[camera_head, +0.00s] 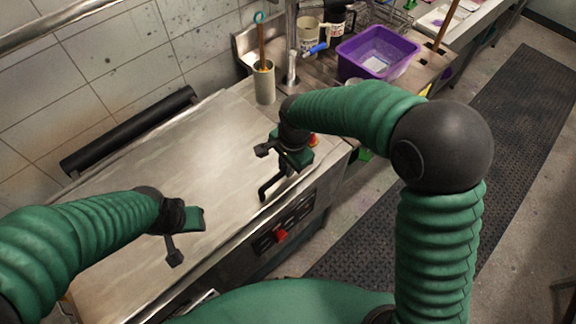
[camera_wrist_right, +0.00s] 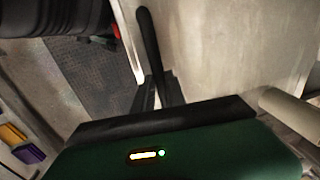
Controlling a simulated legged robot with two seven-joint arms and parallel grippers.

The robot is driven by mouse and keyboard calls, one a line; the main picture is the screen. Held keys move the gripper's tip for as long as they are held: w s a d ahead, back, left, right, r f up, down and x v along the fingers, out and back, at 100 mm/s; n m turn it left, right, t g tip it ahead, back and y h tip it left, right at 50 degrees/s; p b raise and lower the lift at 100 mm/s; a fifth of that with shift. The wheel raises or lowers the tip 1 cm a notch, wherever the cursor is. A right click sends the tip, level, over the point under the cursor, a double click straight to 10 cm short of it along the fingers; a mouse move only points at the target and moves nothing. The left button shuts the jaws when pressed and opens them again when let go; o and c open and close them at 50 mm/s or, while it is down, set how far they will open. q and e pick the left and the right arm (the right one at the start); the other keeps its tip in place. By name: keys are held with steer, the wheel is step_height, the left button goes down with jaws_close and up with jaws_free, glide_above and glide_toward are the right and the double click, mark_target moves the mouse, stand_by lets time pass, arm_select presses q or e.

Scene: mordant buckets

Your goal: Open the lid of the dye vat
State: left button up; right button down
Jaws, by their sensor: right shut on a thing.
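The dye vat (camera_head: 300,215) is a long steel unit along the tiled wall. Its broad flat metal lid (camera_head: 190,165) appears closed, lying level on top; it also fills much of the right wrist view (camera_wrist_right: 220,50). My right gripper (camera_head: 284,176) is at the lid's front right part, shut on a black bar handle (camera_head: 268,190). The handle stands out as a dark rod in the right wrist view (camera_wrist_right: 150,45). My left gripper (camera_head: 192,219) is over the lid's front left part; its fingers are hidden, so I cannot tell its opening.
A long black roll (camera_head: 130,130) runs along the wall behind the lid. A red knob (camera_head: 281,236) is on the vat's front panel. A grey cylinder holding a wooden-handled tool (camera_head: 264,85) and a purple tub (camera_head: 376,52) stand beyond the vat. A dark mat (camera_head: 500,130) covers the floor.

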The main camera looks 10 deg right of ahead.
steer(key=w+a+r+p, duration=0.2)
steer(key=w+r+p, duration=0.1)
steer(key=r+p, duration=0.4)
steer(key=w+a+r+g+p, duration=0.1)
steer(key=w+a+r+p, duration=0.1)
steer(key=r+p, duration=0.5)
steer(key=w+a+r+h+p, duration=0.1)
steer(key=w+a+r+p, duration=0.2)
steer(key=r+p, duration=0.4)
steer(key=shift+w+r+g, duration=0.3)
steer(key=shift+w+r, duration=0.2)
steer(key=shift+r, duration=0.35)
steer(key=c, duration=1.6)
jaws_free()
steer(key=shift+f, duration=0.1)
steer(key=shift+c, duration=0.2)
steer(key=shift+o, duration=1.2)
steer(key=shift+w+f, duration=0.1)
steer(key=shift+w, duration=0.1)
steer(key=shift+o, duration=0.2)
steer(key=shift+w+a, duration=0.15)
steer(key=shift+w, duration=0.05)
steer(key=shift+s, duration=0.15)
